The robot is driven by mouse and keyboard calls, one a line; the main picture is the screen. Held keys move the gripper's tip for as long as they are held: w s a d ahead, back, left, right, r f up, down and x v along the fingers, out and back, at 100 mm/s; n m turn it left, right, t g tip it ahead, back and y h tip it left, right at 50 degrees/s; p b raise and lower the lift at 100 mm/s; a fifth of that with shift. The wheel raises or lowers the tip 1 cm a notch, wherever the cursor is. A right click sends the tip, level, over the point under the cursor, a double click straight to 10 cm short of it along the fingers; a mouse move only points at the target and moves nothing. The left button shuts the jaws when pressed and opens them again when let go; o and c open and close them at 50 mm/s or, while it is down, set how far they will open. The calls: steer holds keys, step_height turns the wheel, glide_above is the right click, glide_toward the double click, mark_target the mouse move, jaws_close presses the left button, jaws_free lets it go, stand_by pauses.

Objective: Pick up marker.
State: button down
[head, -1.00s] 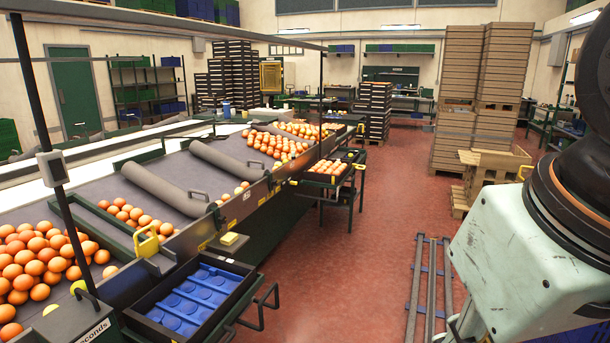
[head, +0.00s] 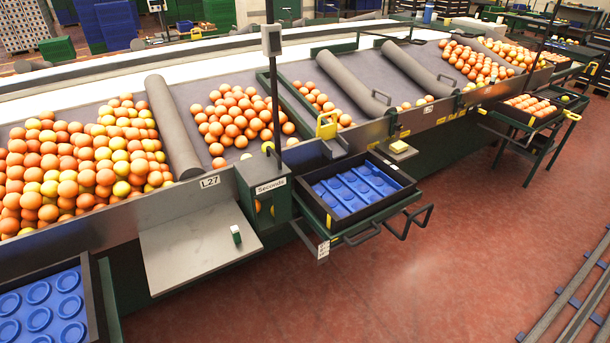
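A small upright item with a green body and a pale top (head: 236,234), which looks like the marker, stands on a grey metal shelf (head: 185,255). The shelf juts from the front of the sorting table, left of the green box labelled "Seconds" (head: 262,190). The item is too small to make out in detail. My gripper is not in view, and nothing touches the item.
A black tray with a blue insert (head: 395,172) stands right of the shelf, with handles sticking out. Another blue tray (head: 95,305) is at the lower left. Red floor (head: 420,290) is open at the front right.

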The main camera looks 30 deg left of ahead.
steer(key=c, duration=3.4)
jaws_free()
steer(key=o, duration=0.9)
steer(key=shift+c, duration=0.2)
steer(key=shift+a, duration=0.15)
